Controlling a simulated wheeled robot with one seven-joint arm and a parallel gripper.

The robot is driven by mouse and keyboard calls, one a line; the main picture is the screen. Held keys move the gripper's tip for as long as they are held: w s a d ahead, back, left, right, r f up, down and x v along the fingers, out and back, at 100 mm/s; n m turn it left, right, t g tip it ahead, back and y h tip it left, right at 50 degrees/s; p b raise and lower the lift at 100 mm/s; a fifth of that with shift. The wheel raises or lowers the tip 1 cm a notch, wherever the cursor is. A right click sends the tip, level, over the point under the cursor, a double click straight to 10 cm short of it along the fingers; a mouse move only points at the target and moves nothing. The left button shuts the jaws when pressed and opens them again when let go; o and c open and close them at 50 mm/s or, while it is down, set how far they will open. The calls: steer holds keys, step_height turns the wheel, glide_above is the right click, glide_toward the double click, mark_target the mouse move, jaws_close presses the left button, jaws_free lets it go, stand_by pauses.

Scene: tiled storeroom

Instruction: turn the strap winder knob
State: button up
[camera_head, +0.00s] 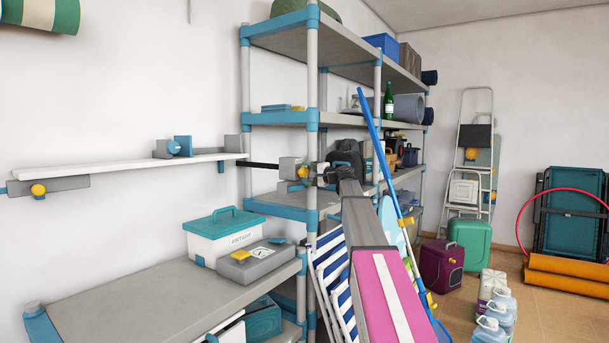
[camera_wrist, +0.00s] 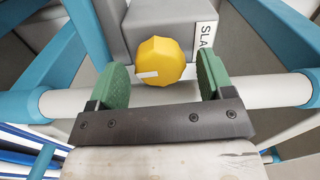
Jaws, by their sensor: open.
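The yellow faceted knob (camera_wrist: 160,61) sits on the front of a grey winder box (camera_wrist: 150,18) in the wrist view, with a white mark on its face. A white label on the box reads "SLA", the rest cut off. In the head view the knob (camera_head: 303,172) and box (camera_head: 289,166) are at the shelf rack's near end, with a dark strap (camera_head: 263,165) running left. My gripper (camera_wrist: 162,72) is open, one green pad on each side of the knob with visible gaps. In the head view my gripper (camera_head: 322,178) is small and partly hidden by my arm.
A low bench (camera_head: 130,300) with a teal-lidded box (camera_head: 222,232) stands left. A blue pole (camera_head: 380,150) and striped chair (camera_head: 335,285) stand close to my arm.

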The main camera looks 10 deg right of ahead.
steer(key=shift+x, duration=1.05)
steer(key=c, duration=0.9)
steer(key=shift+m, duration=1.6)
steer(key=o, duration=0.9)
